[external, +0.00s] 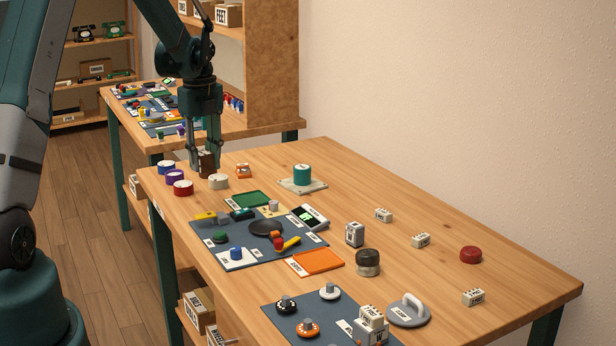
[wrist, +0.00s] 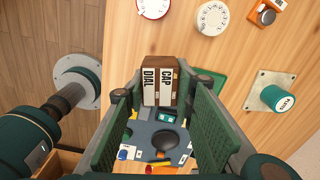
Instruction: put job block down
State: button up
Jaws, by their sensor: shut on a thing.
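A dark brown block with white labels reading DIAL and CAP (wrist: 172,66) is the job block in my gripper. My gripper (external: 204,162) is shut on it, and the block (external: 207,164) shows between the fingers near the far left end of the table. In the wrist view the green finger pads of my gripper (wrist: 163,95) stand on both sides of it. I cannot tell whether its underside touches the tabletop (external: 430,290).
Beside the gripper are a red dial (external: 183,188), a white dial (external: 218,181) and a small orange item (external: 243,171). A blue-grey mat (external: 210,258) with parts lies nearer. A teal cylinder (external: 302,174) stands on a plate. Several white labelled blocks are spread rightward, with bare wood between.

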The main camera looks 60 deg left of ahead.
jog(key=w+d+m, duration=0.1)
jog(key=w+d, duration=0.3)
jog(key=w, duration=0.5)
jog(key=w+d, duration=0.4)
jog(key=w, duration=0.6)
jog(key=m, duration=0.2)
send_over(347, 207)
jog(key=shift+r+p, duration=0.15)
jog(key=shift+p, duration=0.3)
jog(key=shift+f+b, duration=0.3)
jog(key=shift+f, duration=2.8)
jog(key=shift+f, duration=0.1)
jog(key=shift+f, duration=1.8)
jog(key=shift+f+b, duration=0.1)
jog(key=shift+b, duration=0.2)
